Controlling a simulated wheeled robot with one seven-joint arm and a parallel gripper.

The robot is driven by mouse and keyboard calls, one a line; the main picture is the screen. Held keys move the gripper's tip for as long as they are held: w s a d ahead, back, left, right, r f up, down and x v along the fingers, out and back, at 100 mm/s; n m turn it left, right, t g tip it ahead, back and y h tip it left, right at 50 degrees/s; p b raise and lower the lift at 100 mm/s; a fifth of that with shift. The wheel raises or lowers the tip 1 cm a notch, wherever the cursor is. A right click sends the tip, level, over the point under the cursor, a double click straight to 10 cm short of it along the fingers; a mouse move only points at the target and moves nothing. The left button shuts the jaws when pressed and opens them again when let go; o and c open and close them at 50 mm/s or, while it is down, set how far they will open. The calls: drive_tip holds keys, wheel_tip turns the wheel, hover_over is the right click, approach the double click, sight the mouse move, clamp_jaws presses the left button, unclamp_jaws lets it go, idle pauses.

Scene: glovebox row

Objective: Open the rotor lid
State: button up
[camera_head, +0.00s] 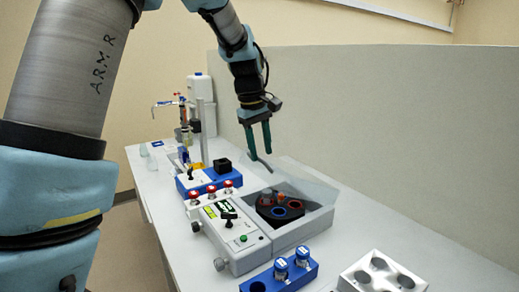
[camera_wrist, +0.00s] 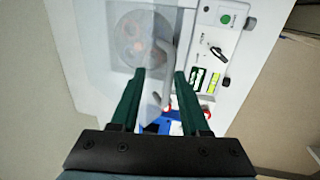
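The centrifuge (camera_head: 235,235) is a pale box with a front panel and a bowl holding a dark rotor (camera_head: 280,207) with red and blue rings. A clear lid (camera_head: 308,184) appears raised at the bowl's far side; its exact angle is hard to tell. My gripper (camera_head: 260,153) is above and behind the bowl, fingers pointing down, near a thin grey strip by the lid. In the wrist view my gripper (camera_wrist: 160,74) has its green fingers apart. A translucent panel, seemingly the lid (camera_wrist: 155,95), passes between them; contact is unclear. The rotor (camera_wrist: 140,38) shows blurred through it.
A blue device (camera_head: 208,180) with red knobs stands behind. A grey partition (camera_head: 400,140) runs close along the bench's right side.

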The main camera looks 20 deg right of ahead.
drive_tip(key=d+r+p, duration=0.2)
drive_tip(key=d+r, duration=0.1)
drive_tip(key=r, duration=0.7)
drive_tip(key=shift+w+r, duration=0.3)
drive_tip(key=shift+r, duration=0.1)
idle(0.4)
idle(0.5)
